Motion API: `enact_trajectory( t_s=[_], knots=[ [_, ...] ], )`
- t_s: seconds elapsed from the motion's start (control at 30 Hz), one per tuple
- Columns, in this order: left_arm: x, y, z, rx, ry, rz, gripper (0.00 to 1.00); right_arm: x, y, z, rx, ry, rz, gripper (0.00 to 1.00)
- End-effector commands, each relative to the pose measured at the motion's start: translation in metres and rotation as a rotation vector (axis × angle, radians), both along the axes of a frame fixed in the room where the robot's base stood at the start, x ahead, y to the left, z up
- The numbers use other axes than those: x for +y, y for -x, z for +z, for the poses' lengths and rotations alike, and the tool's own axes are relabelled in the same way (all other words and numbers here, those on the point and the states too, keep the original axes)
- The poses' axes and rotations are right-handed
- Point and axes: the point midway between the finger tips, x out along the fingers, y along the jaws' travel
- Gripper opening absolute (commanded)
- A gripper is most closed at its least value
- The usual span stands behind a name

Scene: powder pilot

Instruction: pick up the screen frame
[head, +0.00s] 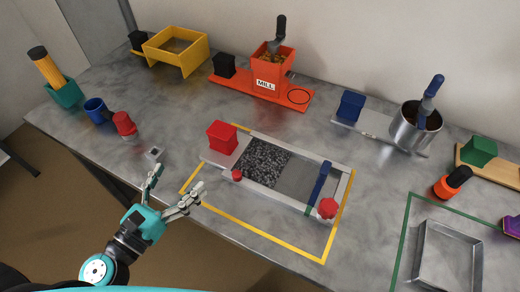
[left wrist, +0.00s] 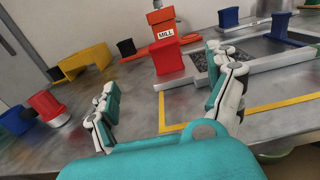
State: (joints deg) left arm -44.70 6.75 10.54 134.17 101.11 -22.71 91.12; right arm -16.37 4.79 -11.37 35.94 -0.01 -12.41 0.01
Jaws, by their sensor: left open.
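A long grey frame (head: 318,206) lies inside a yellow outline on the bench; I take it for the screen frame. Its left part holds dark granules (head: 262,163), and its right part shows a plain grey panel. A red block (head: 222,136) stands at its left end, and red knobs sit on its near side. The frame also shows in the left wrist view (left wrist: 255,68). My left gripper (head: 177,180) is open and empty, left of the frame and apart from it. My right gripper is not in view.
Behind stand an orange mill (head: 265,75), a yellow open box (head: 177,49) and a metal pot (head: 413,130). A blue mug (head: 96,110) and a red-topped jar (head: 124,124) stand at left. A metal tray (head: 447,258) lies within a green outline at right.

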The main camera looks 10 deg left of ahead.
Motion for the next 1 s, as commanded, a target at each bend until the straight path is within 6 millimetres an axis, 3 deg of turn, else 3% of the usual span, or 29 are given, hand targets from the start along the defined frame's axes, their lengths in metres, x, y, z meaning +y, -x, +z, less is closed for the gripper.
enact_trajectory(
  t_s=[0.2, 0.37, 0.5, 0.77, 1.0],
  knots=[
    [-0.015, -0.041, 0.008, -0.006, 0.002, -0.002, 0.88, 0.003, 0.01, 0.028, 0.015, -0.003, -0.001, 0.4],
    [-0.027, -0.074, 0.006, -0.003, 0.002, 0.0, 0.88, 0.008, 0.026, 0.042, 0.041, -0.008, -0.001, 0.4],
    [-0.035, -0.096, 0.004, -0.002, 0.002, 0.0, 0.88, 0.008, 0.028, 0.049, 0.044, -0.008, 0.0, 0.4],
    [-0.043, -0.114, 0.001, -0.002, 0.002, 0.0, 0.88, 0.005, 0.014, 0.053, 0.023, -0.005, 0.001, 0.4],
    [-0.06, -0.145, -0.002, -0.002, 0.002, -0.001, 0.88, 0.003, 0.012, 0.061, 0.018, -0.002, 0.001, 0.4]
  ],
)
